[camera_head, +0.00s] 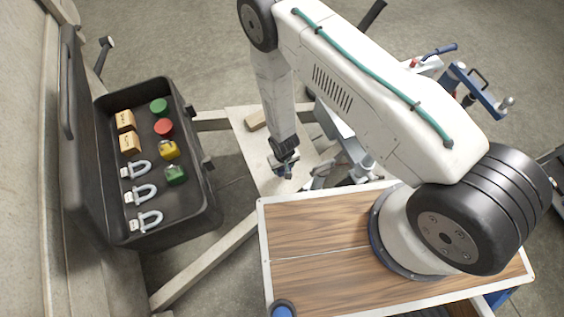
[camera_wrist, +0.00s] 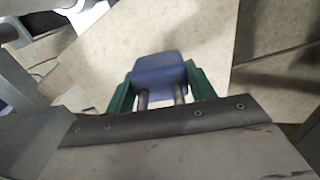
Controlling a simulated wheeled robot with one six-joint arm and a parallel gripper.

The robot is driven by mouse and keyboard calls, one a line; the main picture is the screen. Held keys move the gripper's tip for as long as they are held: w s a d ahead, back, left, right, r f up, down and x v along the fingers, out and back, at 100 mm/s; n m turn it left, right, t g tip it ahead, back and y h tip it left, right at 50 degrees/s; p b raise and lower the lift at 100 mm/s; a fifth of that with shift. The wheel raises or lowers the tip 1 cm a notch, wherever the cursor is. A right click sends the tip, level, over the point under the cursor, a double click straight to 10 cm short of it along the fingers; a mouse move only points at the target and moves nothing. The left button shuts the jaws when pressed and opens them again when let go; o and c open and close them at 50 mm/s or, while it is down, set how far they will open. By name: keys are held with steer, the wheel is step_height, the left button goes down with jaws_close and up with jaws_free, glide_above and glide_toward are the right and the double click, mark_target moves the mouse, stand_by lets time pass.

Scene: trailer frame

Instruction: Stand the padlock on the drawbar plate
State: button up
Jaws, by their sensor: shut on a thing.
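A blue padlock (camera_wrist: 160,70) is held between the green fingers of my gripper (camera_wrist: 161,90) in the wrist view, with its two grey shackle legs pointing back toward the wrist. In the head view my gripper (camera_head: 286,170) points down over the pale drawbar plate (camera_head: 247,138); the padlock is too small there to make out clearly. The plate also shows behind the padlock in the wrist view (camera_wrist: 208,38). I cannot tell whether the padlock touches the plate or hangs just above it.
An open black toolbox (camera_head: 190,215) at left holds U-shaped shackles, small boxes and coloured pieces. Pale frame beams (camera_head: 212,258) run beside the plate. A wood-topped surface (camera_head: 315,245) is in front; blue-handled hardware (camera_head: 478,92) stands at right.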

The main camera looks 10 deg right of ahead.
steer(key=w, duration=0.3)
steer(key=shift+f, duration=0.15)
steer(key=shift+w+f, duration=0.2)
steer(key=shift+f, duration=0.7)
steer(key=shift+w+f, duration=0.15)
steer(key=shift+f, duration=0.7)
steer(key=shift+f, duration=0.1)
steer(key=o, duration=1.3)
step_height(320, 180, up, 12)
steer(key=shift+r, duration=0.15)
